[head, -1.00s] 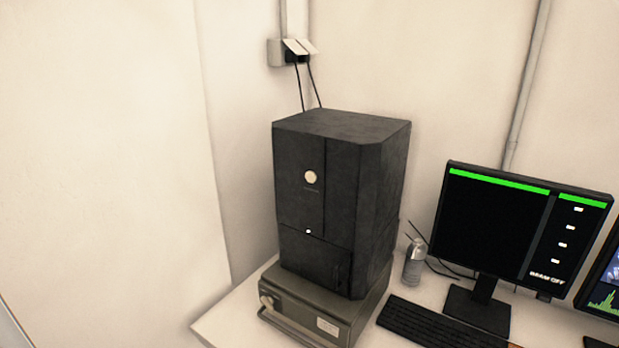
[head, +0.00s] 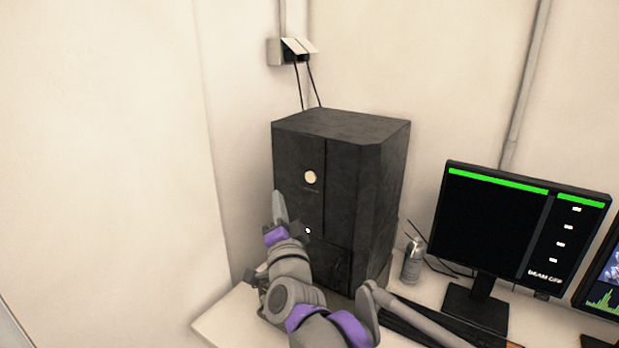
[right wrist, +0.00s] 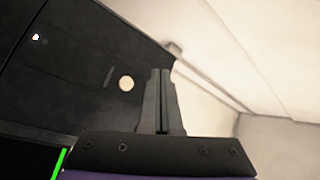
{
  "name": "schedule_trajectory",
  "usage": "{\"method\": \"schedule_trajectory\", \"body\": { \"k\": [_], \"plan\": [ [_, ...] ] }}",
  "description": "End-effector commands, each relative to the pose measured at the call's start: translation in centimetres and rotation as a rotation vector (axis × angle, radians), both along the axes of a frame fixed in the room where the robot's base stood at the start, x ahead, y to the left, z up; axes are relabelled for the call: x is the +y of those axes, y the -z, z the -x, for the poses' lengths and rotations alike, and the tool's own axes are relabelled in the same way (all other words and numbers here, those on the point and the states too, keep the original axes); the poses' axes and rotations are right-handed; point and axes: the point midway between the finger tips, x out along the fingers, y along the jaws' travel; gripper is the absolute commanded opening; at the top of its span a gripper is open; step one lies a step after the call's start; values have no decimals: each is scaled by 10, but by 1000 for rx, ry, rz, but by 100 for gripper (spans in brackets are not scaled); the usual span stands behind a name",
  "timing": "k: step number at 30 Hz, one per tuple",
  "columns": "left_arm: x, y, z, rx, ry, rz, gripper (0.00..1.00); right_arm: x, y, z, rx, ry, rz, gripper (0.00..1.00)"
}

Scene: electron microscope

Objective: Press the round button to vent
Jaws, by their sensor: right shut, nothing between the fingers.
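The black microscope cabinet (head: 365,190) stands upright on the desk in the head view. Its front has a round cream button (head: 310,177) in the upper part and a small bright white dot (head: 308,231) lower down. My right gripper (head: 278,197) is shut and empty, pointing up in front of the cabinet's left side, left of and a little below the round button. In the right wrist view the shut fingers (right wrist: 160,74) are beside the round button (right wrist: 126,84), with a visible gap in the picture. Whether they touch the cabinet cannot be told. My left gripper is not in view.
A metal can (head: 412,259) stands right of the cabinet. A monitor (head: 492,240) reading BEAM OFF and a keyboard (head: 440,328) are farther right, with part of a second monitor (head: 604,285). A wall socket with cables (head: 290,52) is above. The left wall area is bare.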

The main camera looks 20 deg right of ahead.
Motion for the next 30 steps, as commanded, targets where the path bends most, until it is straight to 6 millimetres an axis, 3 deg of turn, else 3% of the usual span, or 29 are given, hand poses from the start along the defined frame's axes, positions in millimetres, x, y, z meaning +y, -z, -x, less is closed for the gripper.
{"method": "schedule_trajectory", "body": {
  "k": [14,30],
  "plan": [
    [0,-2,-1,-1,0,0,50,-7,-2,-5,-6,6,-3,0],
    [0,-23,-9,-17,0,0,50,-60,-4,-47,-7,6,-2,0]
  ]
}}
